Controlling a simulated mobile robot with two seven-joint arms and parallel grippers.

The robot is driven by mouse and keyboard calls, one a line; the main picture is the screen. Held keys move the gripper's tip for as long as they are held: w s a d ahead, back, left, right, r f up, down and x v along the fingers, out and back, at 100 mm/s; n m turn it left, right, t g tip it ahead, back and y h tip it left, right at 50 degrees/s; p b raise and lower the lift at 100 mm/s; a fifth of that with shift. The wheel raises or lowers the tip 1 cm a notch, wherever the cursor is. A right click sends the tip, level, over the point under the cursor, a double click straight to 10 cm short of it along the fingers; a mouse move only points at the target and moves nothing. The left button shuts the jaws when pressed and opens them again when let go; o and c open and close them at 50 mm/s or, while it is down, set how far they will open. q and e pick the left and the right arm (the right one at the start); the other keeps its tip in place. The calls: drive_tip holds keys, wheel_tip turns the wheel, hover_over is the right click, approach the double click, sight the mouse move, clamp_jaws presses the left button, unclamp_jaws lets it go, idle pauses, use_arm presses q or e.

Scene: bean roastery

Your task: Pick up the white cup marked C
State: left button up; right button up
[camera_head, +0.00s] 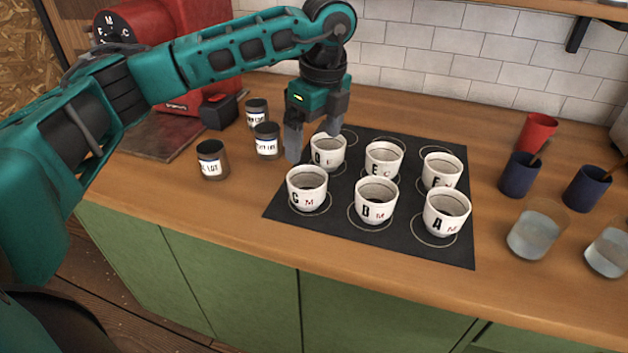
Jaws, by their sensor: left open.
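The white cup marked C (308,187) stands upright at the front left of a black mat (290,217) with printed circles. It holds something dark. My left gripper (312,143) is open and points down above and behind cup C, beside the cup marked D (327,152). Its left finger is close behind the rim of cup C; I cannot tell whether it touches. Nothing shows between the fingers except part of cup D behind or below them. My right gripper is not in view.
Cups B (375,200), A (446,212), E (384,159) and F (441,171) share the mat. Dark labelled canisters (213,160) stand left. Water glasses (537,230), blue cups (519,175) and a red cup (536,132) stand right. The counter front is clear.

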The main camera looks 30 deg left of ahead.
use_arm(q)
approach(308, 183)
drive_tip(key=s+f, duration=0.1)
drive_tip(key=s+d+f, duration=0.1)
drive_tip(key=shift+s+d, duration=0.2)
drive_tip(key=shift+s, duration=0.05)
drive_tip(key=shift+s+a+f+p, duration=0.1)
drive_tip(key=shift+a+f+p, duration=0.1)
drive_tip(key=shift+f, duration=1.15)
drive_tip(key=shift+a+f+p, duration=0.1)
drive_tip(key=shift+a+f, duration=0.1)
drive_tip(key=shift+f, duration=1.1)
drive_tip(key=shift+c, duration=0.5)
drive_tip(key=c, duration=0.9)
drive_tip(key=shift+r, duration=0.1)
